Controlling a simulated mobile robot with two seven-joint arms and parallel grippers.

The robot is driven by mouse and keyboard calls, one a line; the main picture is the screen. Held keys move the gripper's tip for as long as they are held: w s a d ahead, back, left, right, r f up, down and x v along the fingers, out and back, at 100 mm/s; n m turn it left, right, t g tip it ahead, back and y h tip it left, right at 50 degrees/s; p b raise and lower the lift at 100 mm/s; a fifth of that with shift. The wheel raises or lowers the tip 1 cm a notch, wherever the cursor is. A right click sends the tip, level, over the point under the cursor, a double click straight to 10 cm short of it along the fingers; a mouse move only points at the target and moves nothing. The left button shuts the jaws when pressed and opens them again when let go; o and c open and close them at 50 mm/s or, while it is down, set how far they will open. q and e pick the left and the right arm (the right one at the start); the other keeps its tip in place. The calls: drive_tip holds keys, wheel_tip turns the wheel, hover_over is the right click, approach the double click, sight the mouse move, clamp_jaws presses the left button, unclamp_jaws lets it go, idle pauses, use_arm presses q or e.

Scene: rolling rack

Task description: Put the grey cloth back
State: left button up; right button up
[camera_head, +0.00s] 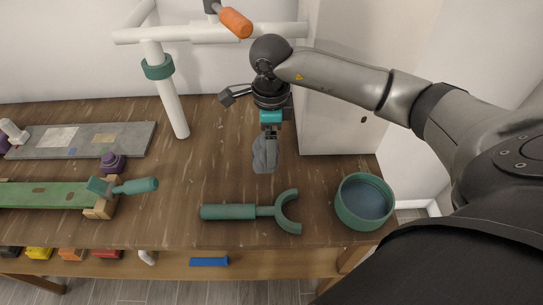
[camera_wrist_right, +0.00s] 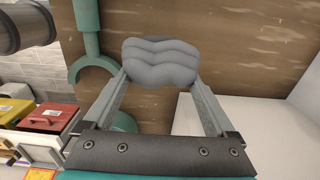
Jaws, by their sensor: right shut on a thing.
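The grey cloth (camera_head: 265,155) hangs folded from my right gripper (camera_head: 269,135) above the wooden table (camera_head: 230,115). In the right wrist view the cloth (camera_wrist_right: 160,62) sits between the fingertips of my right gripper (camera_wrist_right: 161,84), which is shut on it. The cloth appears to be clear of the table top. A round teal bowl (camera_head: 345,212) with a blue-grey inside stands at the table's right end, to the right of the cloth and nearer the front. My left gripper is not in view.
A teal fork-ended tool (camera_head: 235,212) lies in front of the cloth. A white pipe frame (camera_head: 172,105) with an orange-handled tool (camera_head: 235,22) stands behind. A green board (camera_head: 45,195) and a teal-handled brush (camera_head: 135,186) are at left. Coloured bins (camera_head: 72,254) sit below.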

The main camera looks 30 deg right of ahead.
wheel_tip(320, 180, down, 6)
drive_tip(key=shift+r, duration=0.15)
idle(0.3)
drive_tip(key=shift+f, duration=0.2)
drive_tip(key=shift+f, duration=0.15)
drive_tip(key=o, duration=1)
wheel_tip(320, 180, up, 12)
drive_tip(key=shift+r, duration=0.25)
